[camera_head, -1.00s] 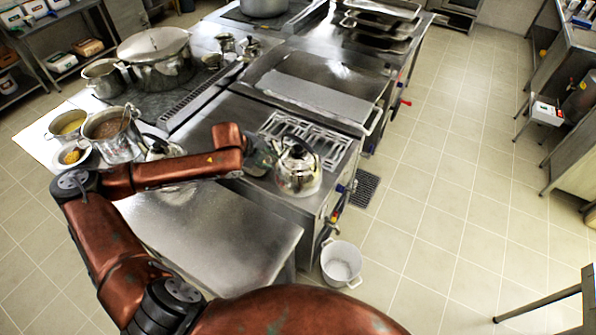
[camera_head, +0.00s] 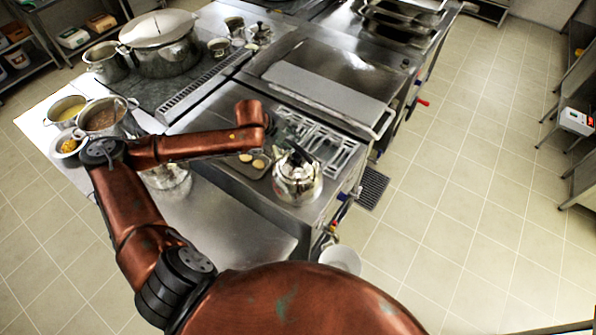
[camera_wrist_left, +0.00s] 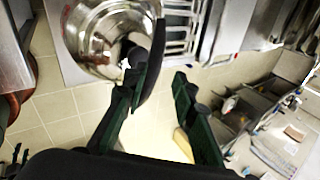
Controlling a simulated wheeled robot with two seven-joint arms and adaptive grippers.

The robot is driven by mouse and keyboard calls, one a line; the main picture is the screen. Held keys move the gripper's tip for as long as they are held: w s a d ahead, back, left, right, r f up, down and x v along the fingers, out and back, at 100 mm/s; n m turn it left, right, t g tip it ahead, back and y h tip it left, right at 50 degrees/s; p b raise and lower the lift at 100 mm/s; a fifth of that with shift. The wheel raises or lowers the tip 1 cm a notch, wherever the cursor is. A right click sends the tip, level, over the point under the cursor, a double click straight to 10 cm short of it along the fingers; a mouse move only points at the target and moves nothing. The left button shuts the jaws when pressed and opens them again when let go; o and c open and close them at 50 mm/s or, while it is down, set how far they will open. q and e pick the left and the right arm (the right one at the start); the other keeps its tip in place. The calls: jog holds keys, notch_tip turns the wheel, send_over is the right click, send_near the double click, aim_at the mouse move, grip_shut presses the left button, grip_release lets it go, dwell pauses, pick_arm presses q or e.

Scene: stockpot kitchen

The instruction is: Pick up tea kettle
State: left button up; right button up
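The tea kettle (camera_head: 298,188), shiny metal with a black handle, stands upright on the front right corner of the range, beside a grate. My left arm reaches in from the left, and my left gripper (camera_head: 273,140) is just behind and left of the kettle's top. In the left wrist view the kettle (camera_wrist_left: 88,42) is at upper left, partly cut off. There the two fingers of my left gripper (camera_wrist_left: 158,80) are spread apart. The dark curved handle lies close to the left finger; contact cannot be told. My right gripper is not in view.
A small tray with round pieces (camera_head: 247,165) lies left of the kettle. Another shiny pot or kettle (camera_head: 170,182) is partly behind my arm. Stockpots (camera_head: 162,52) stand at the upper left. A white bucket (camera_head: 341,258) is on the floor.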

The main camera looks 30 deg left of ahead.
aim_at(295, 145)
pick_arm(q)
jog(key=f, duration=0.1)
jog(key=w+f+p, duration=0.1)
jog(key=f, duration=0.1)
jog(key=shift+d+f, duration=0.15)
jog(key=x, duration=0.3)
jog(key=shift+p, duration=0.35)
grip_shut()
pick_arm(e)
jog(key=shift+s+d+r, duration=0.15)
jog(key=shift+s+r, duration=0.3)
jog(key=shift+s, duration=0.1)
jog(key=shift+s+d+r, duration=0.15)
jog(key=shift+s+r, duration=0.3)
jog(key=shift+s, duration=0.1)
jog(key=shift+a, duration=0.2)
pick_arm(q)
jog(key=shift+w, duration=0.15)
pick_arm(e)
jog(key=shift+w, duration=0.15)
